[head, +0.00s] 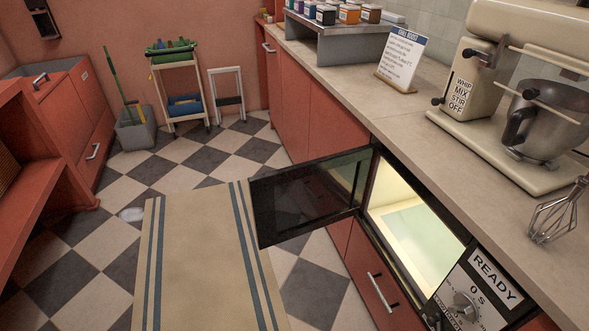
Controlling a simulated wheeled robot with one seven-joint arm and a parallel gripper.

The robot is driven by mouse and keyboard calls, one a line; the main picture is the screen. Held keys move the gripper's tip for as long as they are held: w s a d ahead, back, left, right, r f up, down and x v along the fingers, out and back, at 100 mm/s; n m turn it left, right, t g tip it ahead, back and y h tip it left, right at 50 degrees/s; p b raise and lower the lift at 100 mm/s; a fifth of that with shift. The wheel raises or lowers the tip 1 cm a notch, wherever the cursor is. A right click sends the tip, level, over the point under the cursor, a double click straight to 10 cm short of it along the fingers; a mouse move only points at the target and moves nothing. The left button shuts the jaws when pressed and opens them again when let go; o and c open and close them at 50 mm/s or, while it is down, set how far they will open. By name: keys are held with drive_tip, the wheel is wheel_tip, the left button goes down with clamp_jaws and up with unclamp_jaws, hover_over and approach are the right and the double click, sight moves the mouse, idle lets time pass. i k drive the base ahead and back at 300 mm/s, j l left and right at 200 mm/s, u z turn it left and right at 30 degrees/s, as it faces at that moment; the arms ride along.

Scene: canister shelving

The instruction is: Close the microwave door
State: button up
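The microwave (474,293) is built into the counter front at the lower right, with a lit interior that looks empty. Its dark glass door (300,205) stands wide open, hinged at the left of the opening and sticking out over the floor to the left. A control panel with a "READY" label and a dial (466,306) sits right of the opening. My gripper is not in view.
A stand mixer (500,90), a whisk (560,212) and a sign card (402,58) stand on the counter (420,110). A striped beige runner (205,260) lies on the checkered floor. A cart (178,85) and grey bin (138,128) are at the back. Red cabinets line both sides.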

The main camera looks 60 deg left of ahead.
sight(307, 197)
drive_tip(key=j, duration=1)
drive_tip(key=i+j, duration=0.1)
drive_tip(key=j, duration=0.9)
drive_tip(key=i+j, duration=0.1)
drive_tip(key=j, duration=1.9)
drive_tip(key=i+l, duration=0.1)
drive_tip(key=l, duration=0.25)
drive_tip(key=l+u, duration=0.1)
drive_tip(key=l, duration=0.3)
drive_tip(key=u, duration=1.7)
drive_tip(key=i+l, duration=0.05)
